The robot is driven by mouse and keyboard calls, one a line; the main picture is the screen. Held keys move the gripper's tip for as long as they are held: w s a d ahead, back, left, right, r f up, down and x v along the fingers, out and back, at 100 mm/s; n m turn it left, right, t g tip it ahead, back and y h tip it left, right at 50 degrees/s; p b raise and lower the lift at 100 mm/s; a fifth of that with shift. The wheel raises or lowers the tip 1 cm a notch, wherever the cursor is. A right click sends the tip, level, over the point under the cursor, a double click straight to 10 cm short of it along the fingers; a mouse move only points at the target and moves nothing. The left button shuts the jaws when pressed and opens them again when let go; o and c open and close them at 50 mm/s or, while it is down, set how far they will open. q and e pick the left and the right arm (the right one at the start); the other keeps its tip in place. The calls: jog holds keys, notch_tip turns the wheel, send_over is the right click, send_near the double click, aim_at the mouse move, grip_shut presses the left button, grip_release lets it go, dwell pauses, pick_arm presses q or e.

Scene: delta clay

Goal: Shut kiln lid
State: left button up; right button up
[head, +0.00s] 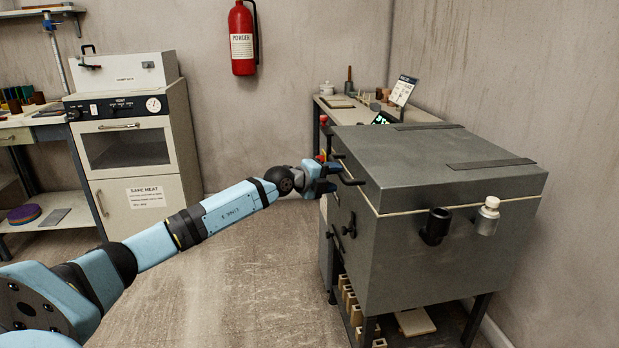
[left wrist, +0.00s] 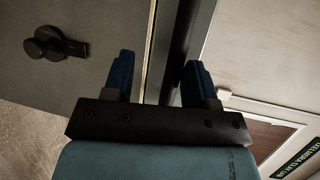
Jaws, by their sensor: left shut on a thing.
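The kiln (head: 410,265) is a large dark grey box on legs at the right of the head view. Its lid (head: 425,165) lies flat on the body, with only a thin pale seam between them. A black handle (head: 350,178) sticks out from the lid's front. My left gripper (head: 321,179) is at this handle, shut on it. In the left wrist view the two blue fingers (left wrist: 160,75) stand either side of the dark handle bar (left wrist: 181,45), and the pale seam runs beside it. My right gripper is not in view.
A black latch knob (left wrist: 52,48) sits on the kiln's front. A bench (head: 330,112) with small items stands behind the kiln. A white oven cabinet (head: 140,150) stands at the left, and a red extinguisher (head: 243,40) hangs on the wall. The floor between is clear.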

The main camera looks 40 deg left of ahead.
pick_arm(q)
jog(key=p+v, duration=0.4)
jog(key=v, duration=0.9)
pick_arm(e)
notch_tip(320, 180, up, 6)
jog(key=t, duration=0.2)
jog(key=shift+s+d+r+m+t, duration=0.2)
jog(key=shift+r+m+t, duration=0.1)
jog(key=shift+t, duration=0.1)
pick_arm(q)
jog(key=shift+a+f, duration=0.1)
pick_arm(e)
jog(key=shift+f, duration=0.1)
